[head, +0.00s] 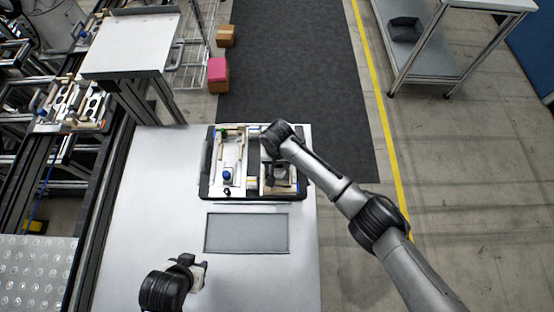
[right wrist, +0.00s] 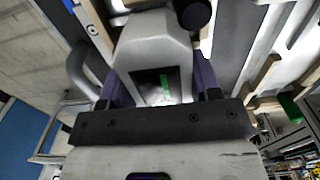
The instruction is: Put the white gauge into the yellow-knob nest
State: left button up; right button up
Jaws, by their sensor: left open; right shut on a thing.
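The pallet (head: 203,165) on the table carries light fixtures with wooden strips, a blue knob (head: 227,175) and a green part (head: 222,133) on its left half. My right gripper (head: 279,174) is over the pallet's right half. In the right wrist view its purple fingers (right wrist: 158,88) are shut on a pale grey-white body, seemingly the white gauge (right wrist: 150,45), with a dark window and a green mark. My arm hides much of that half. I cannot make out a yellow knob or whether the gauge touches a nest. My left gripper (head: 199,274) is open and empty over the table's front.
A flat grey mat (head: 247,233) lies in front of the pallet. A raised white stand (head: 130,45) is at the back left, beside the conveyor frames. Bare table (head: 155,210) lies left of the pallet. A pink box (head: 217,70) stands beyond the table.

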jog(key=shift+f, duration=0.15)
jog(key=o, duration=1.1)
notch_tip(320, 180, up, 14)
jog(key=shift+f+p, duration=0.1)
jog(key=shift+p, duration=0.5)
